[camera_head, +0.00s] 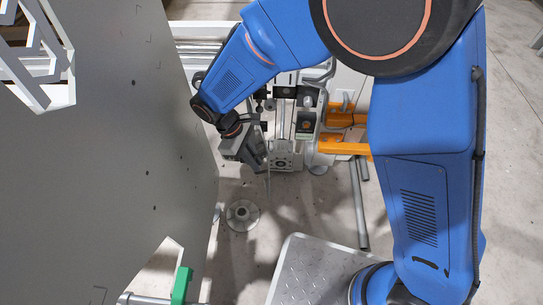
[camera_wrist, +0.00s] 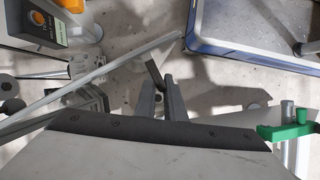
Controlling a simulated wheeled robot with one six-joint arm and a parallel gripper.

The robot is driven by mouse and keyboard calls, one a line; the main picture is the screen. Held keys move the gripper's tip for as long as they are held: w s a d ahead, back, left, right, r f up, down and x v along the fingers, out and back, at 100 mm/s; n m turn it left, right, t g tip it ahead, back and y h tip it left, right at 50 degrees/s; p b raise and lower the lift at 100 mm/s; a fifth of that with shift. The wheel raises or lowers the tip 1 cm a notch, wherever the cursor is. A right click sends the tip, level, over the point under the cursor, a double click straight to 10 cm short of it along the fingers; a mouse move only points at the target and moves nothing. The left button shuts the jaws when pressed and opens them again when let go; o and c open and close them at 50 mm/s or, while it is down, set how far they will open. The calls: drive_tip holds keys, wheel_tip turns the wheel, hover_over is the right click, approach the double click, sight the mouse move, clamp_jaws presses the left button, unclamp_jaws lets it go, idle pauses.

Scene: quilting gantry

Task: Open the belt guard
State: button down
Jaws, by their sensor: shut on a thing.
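My gripper (camera_head: 254,158) is low in the middle of the head view, just right of a large grey panel's edge. In the wrist view its two fingers (camera_wrist: 165,98) are close together on a small dark bar, which looks like a handle (camera_wrist: 154,74). A thin grey plate edge (camera_wrist: 110,73) runs diagonally behind the handle, seen nearly edge-on. It may be the belt guard, but I cannot tell for certain. How the handle joins the plate is partly hidden by the fingers.
The large grey panel (camera_head: 130,130) fills the left of the head view. A green part (camera_head: 181,284) sits on a rail at its lower edge. Orange bars (camera_head: 345,148) and machine parts stand behind. A round floor foot (camera_head: 242,214) lies below my gripper, with bare floor around.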

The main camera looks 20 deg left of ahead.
drive_tip(key=s+a+m+g, duration=0.1)
drive_tip(key=s+a+m, duration=0.1)
drive_tip(key=a+m, duration=0.2)
drive_tip(key=shift+a+g, duration=0.4)
drive_tip(key=shift+a, duration=1.35)
drive_tip(key=c, duration=2.2)
unclamp_jaws()
drive_tip(key=shift+o, duration=0.2)
wheel_tip(320, 180, up, 10)
